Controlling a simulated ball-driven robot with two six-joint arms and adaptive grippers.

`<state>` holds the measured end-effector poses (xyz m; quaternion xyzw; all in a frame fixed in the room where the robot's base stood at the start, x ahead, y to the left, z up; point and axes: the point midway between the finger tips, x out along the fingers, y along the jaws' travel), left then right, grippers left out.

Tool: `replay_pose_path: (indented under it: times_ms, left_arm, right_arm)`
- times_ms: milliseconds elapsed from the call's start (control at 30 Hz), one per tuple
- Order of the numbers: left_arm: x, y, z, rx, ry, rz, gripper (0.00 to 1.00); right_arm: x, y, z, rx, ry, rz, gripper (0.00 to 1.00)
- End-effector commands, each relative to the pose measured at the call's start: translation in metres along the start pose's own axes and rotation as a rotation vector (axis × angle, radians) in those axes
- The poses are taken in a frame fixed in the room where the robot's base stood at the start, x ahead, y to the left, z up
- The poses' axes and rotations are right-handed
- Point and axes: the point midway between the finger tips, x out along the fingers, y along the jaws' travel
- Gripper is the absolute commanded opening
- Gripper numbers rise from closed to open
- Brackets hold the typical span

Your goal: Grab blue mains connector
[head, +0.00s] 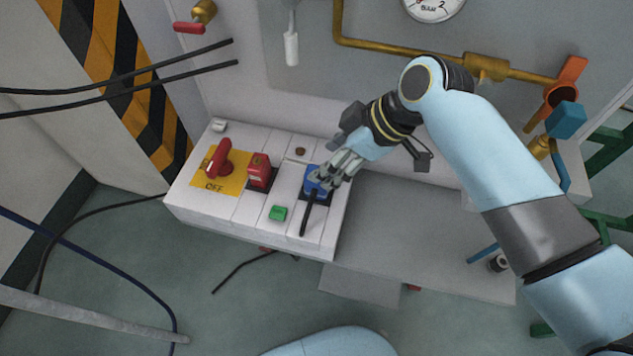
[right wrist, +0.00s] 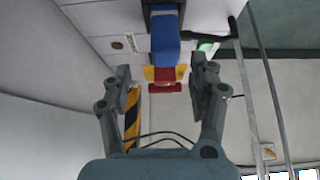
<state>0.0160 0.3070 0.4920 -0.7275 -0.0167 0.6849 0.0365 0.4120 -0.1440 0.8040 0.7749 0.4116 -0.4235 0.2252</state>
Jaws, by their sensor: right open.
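The blue mains connector (head: 311,184) sits on the right part of the white control panel, with a black cable (head: 307,216) leading from it towards the panel's front. My right gripper (head: 325,178) is at the connector in the head view, and its fingers partly cover it. In the right wrist view the blue connector (right wrist: 165,40) shows above the gap between the two fingers of my open right gripper (right wrist: 161,84), centred sideways. The fingers do not appear closed on it. Contact cannot be told. My left gripper is not in view.
The panel (head: 240,212) also carries a red rotary switch (head: 219,160) on a yellow plate, a red connector (head: 260,170) and a green button (head: 278,213). A brass pipe (head: 400,50) runs along the wall behind. A lower grey surface (head: 420,240) lies right of the panel.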

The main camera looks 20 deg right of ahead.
Motion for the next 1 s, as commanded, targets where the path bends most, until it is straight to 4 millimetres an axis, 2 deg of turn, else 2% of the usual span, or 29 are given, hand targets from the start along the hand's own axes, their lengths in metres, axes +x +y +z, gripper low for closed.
replay_pose_path:
  times_ms: [200, 300, 567, 667, 1000]
  left_arm:
    - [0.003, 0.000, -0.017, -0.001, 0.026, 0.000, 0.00]
    - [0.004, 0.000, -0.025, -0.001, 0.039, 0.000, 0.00]
    - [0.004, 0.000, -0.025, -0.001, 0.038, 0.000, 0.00]
    - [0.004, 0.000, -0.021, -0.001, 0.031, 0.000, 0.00]
    - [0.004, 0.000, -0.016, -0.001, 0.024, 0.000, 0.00]
  right_arm:
    - [0.034, -0.007, 0.002, 0.002, 0.001, -0.003, 0.60]
    - [0.045, -0.006, 0.002, 0.002, 0.000, -0.001, 0.60]
    - [0.048, -0.006, 0.003, 0.001, -0.001, 0.000, 0.60]
    - [0.048, -0.006, 0.003, 0.001, -0.001, 0.000, 0.49]
    - [0.048, -0.006, 0.003, 0.001, -0.001, 0.000, 0.05]
